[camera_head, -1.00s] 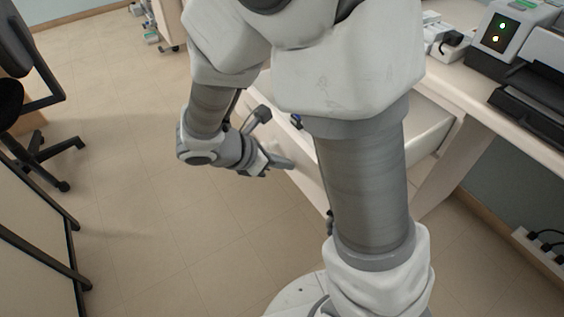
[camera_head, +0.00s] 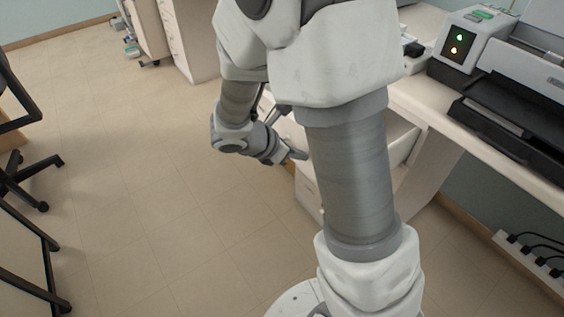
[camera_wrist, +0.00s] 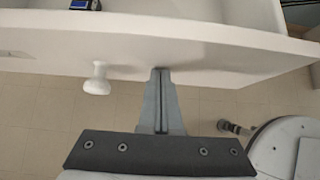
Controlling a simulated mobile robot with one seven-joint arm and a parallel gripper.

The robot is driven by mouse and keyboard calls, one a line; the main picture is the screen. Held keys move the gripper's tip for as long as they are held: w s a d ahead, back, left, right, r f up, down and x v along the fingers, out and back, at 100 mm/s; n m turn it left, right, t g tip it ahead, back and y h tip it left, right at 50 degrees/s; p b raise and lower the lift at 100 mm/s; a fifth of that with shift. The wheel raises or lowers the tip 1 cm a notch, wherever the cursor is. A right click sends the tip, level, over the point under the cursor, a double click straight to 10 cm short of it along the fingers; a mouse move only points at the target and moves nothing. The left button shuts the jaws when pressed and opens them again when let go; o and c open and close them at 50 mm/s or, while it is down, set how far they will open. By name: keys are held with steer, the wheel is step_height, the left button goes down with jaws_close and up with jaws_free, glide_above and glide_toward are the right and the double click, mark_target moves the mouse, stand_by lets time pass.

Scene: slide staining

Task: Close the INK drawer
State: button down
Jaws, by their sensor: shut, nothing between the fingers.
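A white drawer stands pulled out, its interior partly seen in the wrist view, with a small dark blue device (camera_wrist: 86,5) inside. Its white front (camera_wrist: 215,58) crosses the upper part of that view, with a round white knob (camera_wrist: 96,80) on the left. No readable INK label shows. My gripper (camera_wrist: 161,72) is shut and empty, its fingertips at the drawer front, right of the knob; I cannot tell whether they touch. In the head view, my gripper (camera_head: 302,156) is left of my arm's thick link, which hides much of the drawer (camera_head: 403,138).
A light desk (camera_head: 425,100) runs along the right, bearing a grey device with lit lamps (camera_head: 460,42) and a black-and-grey machine (camera_head: 510,115). A black chair (camera_head: 30,170) stands at the left. A power strip (camera_head: 530,250) is at lower right. The floor between is open.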

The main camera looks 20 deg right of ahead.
steer(key=w+d, duration=0.2)
steer(key=d, duration=0.5)
steer(key=w+d, duration=0.2)
steer(key=d, duration=0.5)
steer(key=w+d+p, duration=0.1)
steer(key=w+d, duration=0.2)
steer(key=d, duration=0.4)
steer(key=shift+d, duration=0.25)
steer(key=shift+w+d+r, duration=0.1)
steer(key=shift+d, duration=0.2)
steer(key=shift+d+r, duration=0.1)
